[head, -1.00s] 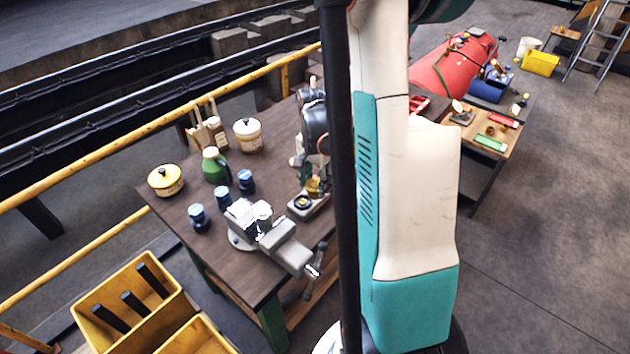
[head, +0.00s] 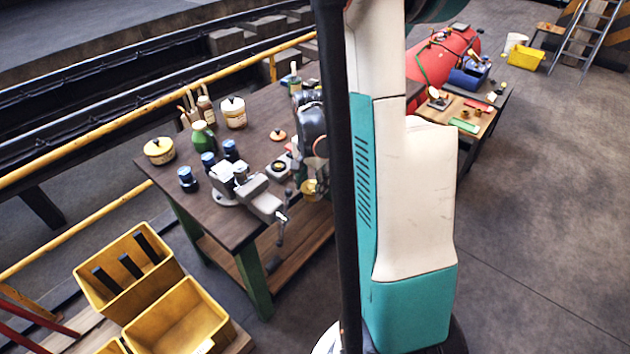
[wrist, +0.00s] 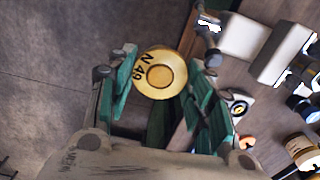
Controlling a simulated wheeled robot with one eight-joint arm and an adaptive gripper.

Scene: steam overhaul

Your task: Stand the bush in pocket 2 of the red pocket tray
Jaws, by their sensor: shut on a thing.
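The bush (wrist: 160,75) is a round brass-yellow piece with a centre ring and the mark "N 49". My gripper (wrist: 164,82) is shut on it between green-padded fingers. In the head view the bush (head: 309,188) hangs below my gripper, by the near right edge of the dark bench. The wrist view shows bare floor to its left and the bench to its right. No pocket 2 can be made out.
The dark bench (head: 262,115) carries a grey vise (head: 258,195), several blue-black jars, a green bottle (head: 203,140), and cream pots. A small grey holder (head: 279,168) stands beside the vise. Yellow crates (head: 180,318) stand front left.

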